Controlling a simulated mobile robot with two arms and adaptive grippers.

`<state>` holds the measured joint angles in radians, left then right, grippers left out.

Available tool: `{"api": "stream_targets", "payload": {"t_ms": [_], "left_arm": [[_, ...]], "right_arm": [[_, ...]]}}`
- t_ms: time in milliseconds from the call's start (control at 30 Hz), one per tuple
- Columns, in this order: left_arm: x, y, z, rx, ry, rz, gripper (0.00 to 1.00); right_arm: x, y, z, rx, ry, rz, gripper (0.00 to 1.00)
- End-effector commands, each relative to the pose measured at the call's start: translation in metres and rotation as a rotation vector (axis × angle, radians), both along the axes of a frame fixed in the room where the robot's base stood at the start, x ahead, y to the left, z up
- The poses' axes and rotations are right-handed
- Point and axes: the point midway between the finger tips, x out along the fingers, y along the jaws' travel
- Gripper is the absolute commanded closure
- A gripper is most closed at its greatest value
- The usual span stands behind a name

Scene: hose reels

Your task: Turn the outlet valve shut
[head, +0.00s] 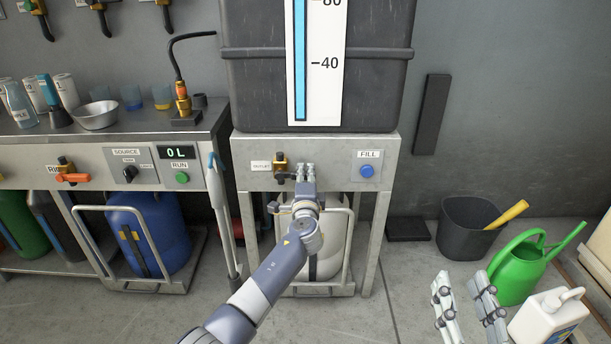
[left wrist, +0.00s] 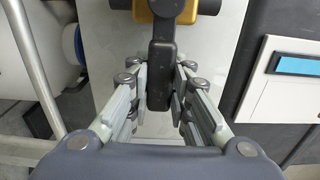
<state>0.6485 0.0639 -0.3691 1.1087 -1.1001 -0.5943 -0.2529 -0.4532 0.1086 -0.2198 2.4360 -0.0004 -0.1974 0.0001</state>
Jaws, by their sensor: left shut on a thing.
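The outlet valve (head: 281,163), with a brass body and dark pipe stubs, sits on the metal stand's front panel beside the OUTLET label (head: 261,166). In the left wrist view its brass body (left wrist: 166,9) is at the top edge, with a black lever (left wrist: 163,75) reaching down between the fingers. The lever lies crosswise to the pipe stubs. My left gripper (head: 306,173) is just right of the valve body, its fingers closed on the lever; it also shows in the left wrist view (left wrist: 160,88). My right gripper (head: 466,300) is low at the right, fingers apart and empty.
A dark tank (head: 265,90) with a level gauge (head: 320,100) stands above. A blue FILL button (head: 367,171) is right of my left gripper. A white container (head: 328,248) is below. A green watering can (head: 520,272) and white jug (head: 548,317) are near my right gripper.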

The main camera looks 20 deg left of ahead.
Motion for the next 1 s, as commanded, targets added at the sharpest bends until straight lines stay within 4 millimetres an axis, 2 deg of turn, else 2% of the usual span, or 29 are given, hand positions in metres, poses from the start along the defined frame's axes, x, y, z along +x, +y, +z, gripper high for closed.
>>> {"api": "stream_targets", "payload": {"t_ms": [200,233,300,733,867,1000], "left_arm": [[0.0,0.0,-0.002,0.008,0.004,-0.001,1.0],[0.0,0.0,-0.002,0.008,0.004,-0.001,0.77],[0.0,0.0,-0.002,0.007,0.004,-0.001,0.61],[-0.003,-0.001,-0.001,0.002,0.001,-0.001,0.6],[-0.013,-0.004,-0.002,0.001,0.001,-0.002,0.6],[-0.032,-0.01,-0.002,0.0,0.001,-0.002,0.6]], "right_arm": [[0.0,0.0,0.0,0.001,-0.001,0.0,0.6],[0.0,0.0,0.0,0.001,-0.001,0.0,0.6],[0.0,0.0,0.0,0.001,-0.001,0.0,0.6],[0.001,0.001,0.001,0.001,-0.004,0.002,0.6],[0.0,0.001,0.001,0.0,-0.003,0.002,0.6],[0.0,0.0,0.0,0.0,-0.002,0.001,0.6]]}}
